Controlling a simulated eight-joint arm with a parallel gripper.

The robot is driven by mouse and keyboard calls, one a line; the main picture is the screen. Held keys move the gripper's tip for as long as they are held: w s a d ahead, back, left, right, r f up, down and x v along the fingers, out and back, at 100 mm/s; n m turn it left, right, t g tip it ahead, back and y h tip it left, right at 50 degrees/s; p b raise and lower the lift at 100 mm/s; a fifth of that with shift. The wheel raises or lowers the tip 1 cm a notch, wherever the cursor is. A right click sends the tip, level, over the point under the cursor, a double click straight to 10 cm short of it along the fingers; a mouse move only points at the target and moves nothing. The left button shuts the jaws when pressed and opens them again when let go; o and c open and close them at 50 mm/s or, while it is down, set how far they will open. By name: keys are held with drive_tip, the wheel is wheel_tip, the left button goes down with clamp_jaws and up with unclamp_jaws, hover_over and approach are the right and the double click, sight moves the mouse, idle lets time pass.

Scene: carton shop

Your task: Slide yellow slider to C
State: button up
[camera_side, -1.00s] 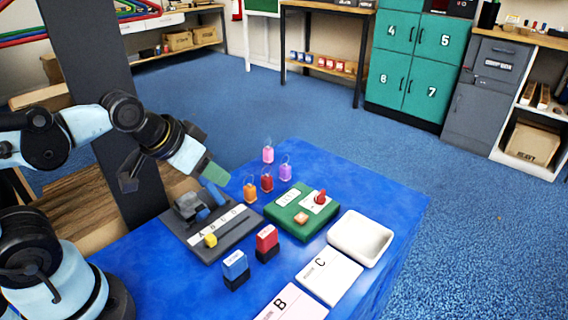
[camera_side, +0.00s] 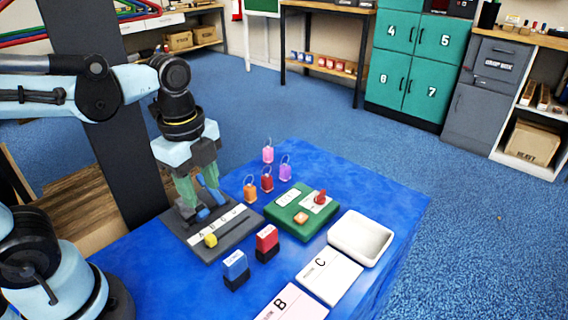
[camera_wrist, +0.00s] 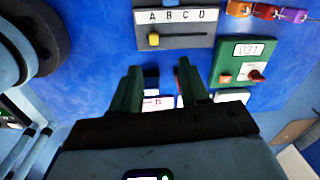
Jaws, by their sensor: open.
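The yellow slider (camera_side: 210,240) is a small block on the grey panel (camera_side: 232,238), beside a white strip lettered A to D. In the wrist view the slider (camera_wrist: 154,39) is at the A end, under the A, and the letter C is to its right on the strip. My gripper (camera_side: 203,195) points down over the rear left part of the panel, its green fingers apart and empty. In the wrist view its fingers (camera_wrist: 160,82) are clear of the slider. In the side view they hide part of the panel's back, where something blue shows.
A blue stamp (camera_side: 235,266) and a red stamp (camera_side: 267,239) stand just in front of the panel. Several tagged fobs, including an orange one (camera_side: 250,192), and a green box (camera_side: 290,222) lie to the right. A white tray (camera_side: 343,252) sits further right.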

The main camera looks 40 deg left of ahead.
sight(210, 236)
drive_tip(key=shift+m+g, duration=0.3)
drive_tip(key=shift+m, duration=0.5)
drive_tip(key=shift+s+d+f, duration=0.1)
drive_tip(key=shift+f, duration=2.9)
drive_tip(key=shift+s+f, duration=0.1)
drive_tip(key=shift+f, duration=2.85)
drive_tip(key=shift+c, duration=0.2)
clamp_jaws()
